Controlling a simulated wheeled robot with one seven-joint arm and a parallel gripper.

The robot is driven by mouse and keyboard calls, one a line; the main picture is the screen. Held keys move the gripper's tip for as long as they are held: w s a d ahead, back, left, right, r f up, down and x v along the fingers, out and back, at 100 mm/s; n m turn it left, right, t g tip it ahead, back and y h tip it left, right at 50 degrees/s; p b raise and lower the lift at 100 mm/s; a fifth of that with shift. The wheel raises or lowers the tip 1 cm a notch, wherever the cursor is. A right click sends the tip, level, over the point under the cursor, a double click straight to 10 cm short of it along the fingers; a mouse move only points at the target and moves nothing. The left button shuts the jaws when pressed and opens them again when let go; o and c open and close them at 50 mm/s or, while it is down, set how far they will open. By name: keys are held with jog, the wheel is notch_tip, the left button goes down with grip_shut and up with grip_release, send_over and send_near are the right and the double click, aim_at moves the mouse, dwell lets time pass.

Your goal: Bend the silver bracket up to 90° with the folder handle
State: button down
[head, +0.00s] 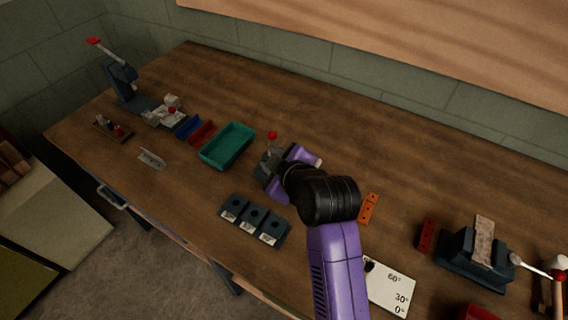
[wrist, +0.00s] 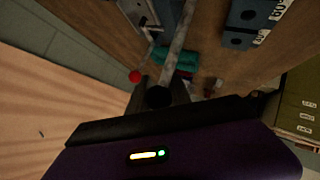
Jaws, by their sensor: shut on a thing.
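The folder (head: 269,158) stands mid-bench and is mostly hidden behind my gripper in the head view; a red ball knob (head: 272,135) rises from it. In the wrist view the red knob (wrist: 135,76) is left of the fingers. My gripper (wrist: 160,95) is shut on the black end of the folder handle. The handle's grey bar (wrist: 176,45) runs up from the fingers toward the folder's metal parts (wrist: 138,14). I cannot make out the silver bracket in the folder or its bend angle. A loose silvery angled piece (head: 152,159) lies on the bench at left.
A green tray (head: 228,162) stands left of the folder, and a dark block with several holes (head: 238,226) in front. A white angle card (head: 392,288) and orange strip (head: 368,209) lie right of my arm. A lever press (head: 122,82) stands far left, a vise-like block (head: 470,262) right.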

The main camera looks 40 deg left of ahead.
jog(key=shift+h, duration=0.9)
jog(key=a+f, duration=0.1)
jog(key=s+a+f, duration=0.1)
jog(key=f, duration=0.1)
jog(key=shift+s+a+f, duration=0.1)
jog(key=shift+s+a, duration=0.1)
jog(key=shift+a, duration=0.1)
jog(key=shift+s+a, duration=0.1)
jog(key=shift+s, duration=0.05)
jog(key=c, duration=1.2)
grip_release()
jog(key=shift+w, duration=0.2)
jog(key=shift+w+r, duration=0.1)
jog(key=shift+r, duration=0.25)
